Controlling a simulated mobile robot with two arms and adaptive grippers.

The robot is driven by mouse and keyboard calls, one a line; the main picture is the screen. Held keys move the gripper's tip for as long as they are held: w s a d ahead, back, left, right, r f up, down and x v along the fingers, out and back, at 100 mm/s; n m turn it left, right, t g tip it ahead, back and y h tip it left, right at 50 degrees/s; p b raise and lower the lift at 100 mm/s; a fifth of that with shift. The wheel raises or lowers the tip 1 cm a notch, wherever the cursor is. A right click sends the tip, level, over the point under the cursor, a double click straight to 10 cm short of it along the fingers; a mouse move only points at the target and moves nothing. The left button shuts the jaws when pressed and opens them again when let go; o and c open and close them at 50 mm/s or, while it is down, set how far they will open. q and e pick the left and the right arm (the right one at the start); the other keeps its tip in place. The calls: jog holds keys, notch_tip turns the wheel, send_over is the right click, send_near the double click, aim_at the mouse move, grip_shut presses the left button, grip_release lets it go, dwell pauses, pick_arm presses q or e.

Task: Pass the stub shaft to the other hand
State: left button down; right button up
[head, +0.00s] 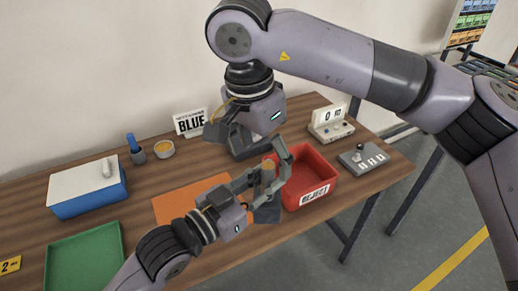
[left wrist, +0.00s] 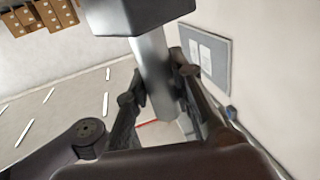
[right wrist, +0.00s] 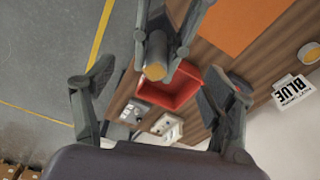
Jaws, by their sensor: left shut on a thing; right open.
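The stub shaft is a grey cylinder with a tan end face. My left gripper (head: 268,178) is shut on the stub shaft (head: 268,165) above the table, beside the red bin. In the left wrist view the shaft (left wrist: 155,72) stands between my left fingers (left wrist: 160,100), its far part covered by a dark body. My right gripper (head: 245,147) is open and points down from above. In the right wrist view its fingers (right wrist: 160,88) are spread on either side of the shaft (right wrist: 155,58), with its tan end facing the camera; I see no contact.
The red REJECT bin (head: 323,171) is just right of and below the grippers. An orange mat (head: 178,205), a green tray (head: 85,262), a blue box (head: 85,198), a BLUE sign (head: 191,122) and a grey switch box (head: 364,160) are on the table.

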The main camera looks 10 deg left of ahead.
pick_arm(q)
jog(key=shift+r, duration=0.1)
pick_arm(e)
jog(key=f, duration=0.7)
jog(key=w+d+f, duration=0.1)
jog(key=f, duration=0.2)
jog(key=shift+w+f, duration=0.1)
jog(key=shift+f, duration=0.3)
jog(key=shift+c, duration=0.4)
